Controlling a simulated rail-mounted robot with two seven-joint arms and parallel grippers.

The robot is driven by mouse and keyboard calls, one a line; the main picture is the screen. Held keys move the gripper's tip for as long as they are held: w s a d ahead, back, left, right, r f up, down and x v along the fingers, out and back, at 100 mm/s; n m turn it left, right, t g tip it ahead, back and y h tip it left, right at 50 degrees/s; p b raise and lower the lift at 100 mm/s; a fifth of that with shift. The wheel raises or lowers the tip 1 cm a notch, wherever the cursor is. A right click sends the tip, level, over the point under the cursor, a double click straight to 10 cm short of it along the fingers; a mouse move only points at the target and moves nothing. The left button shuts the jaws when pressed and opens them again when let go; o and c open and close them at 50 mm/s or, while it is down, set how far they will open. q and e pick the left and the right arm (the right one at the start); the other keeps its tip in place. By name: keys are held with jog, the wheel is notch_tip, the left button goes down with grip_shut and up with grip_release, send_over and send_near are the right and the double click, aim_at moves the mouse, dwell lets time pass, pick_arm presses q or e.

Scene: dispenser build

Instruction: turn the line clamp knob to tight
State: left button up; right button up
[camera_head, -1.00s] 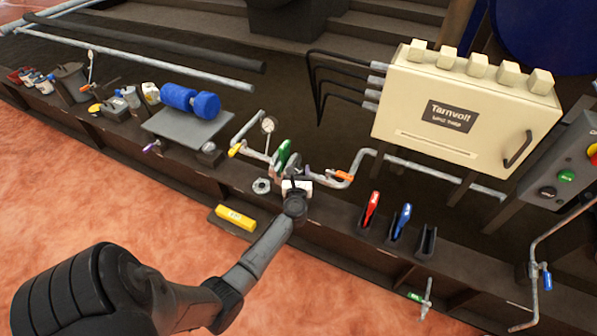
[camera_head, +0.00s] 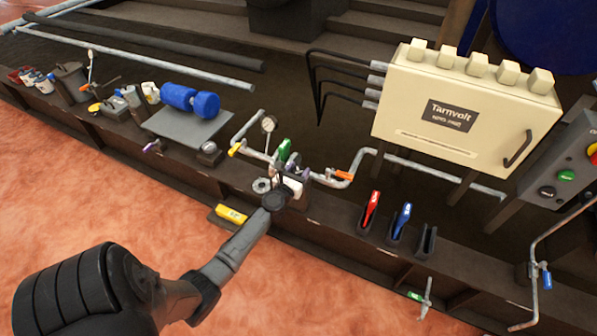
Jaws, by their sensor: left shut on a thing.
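My left gripper (camera_head: 277,181) reaches in from the lower left to the pipe assembly at the middle of the bench. It is shut on a small part there, which I take to be the line clamp knob. The knob is hidden behind my wrist and fingers, so its setting cannot be read. A white block (camera_head: 293,186) shows just right of the fingers. A green handle (camera_head: 284,150) stands behind them, and a grey ring flange (camera_head: 261,186) lies close on their left. My right gripper is not in view.
A round gauge (camera_head: 268,124) and a yellow handle (camera_head: 235,149) are left of the assembly. An orange handle (camera_head: 344,175) is on the pipe to the right. Red (camera_head: 371,209) and blue (camera_head: 402,220) levers stand farther right. A yellow block (camera_head: 231,215) lies on a front ledge.

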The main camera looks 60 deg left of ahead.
pick_arm(q)
jog(key=shift+m+t+h, duration=0.5)
jog(key=shift+m+h, duration=0.1)
jog(key=shift+h, duration=0.2)
jog(key=o, duration=0.9)
jog(key=shift+s, duration=0.1)
jog(key=shift+s+d, duration=0.15)
jog(key=shift+s, duration=0.1)
jog(key=v, duration=1.3)
jog(key=shift+s+p, duration=0.1)
jog(key=shift+p, duration=0.2)
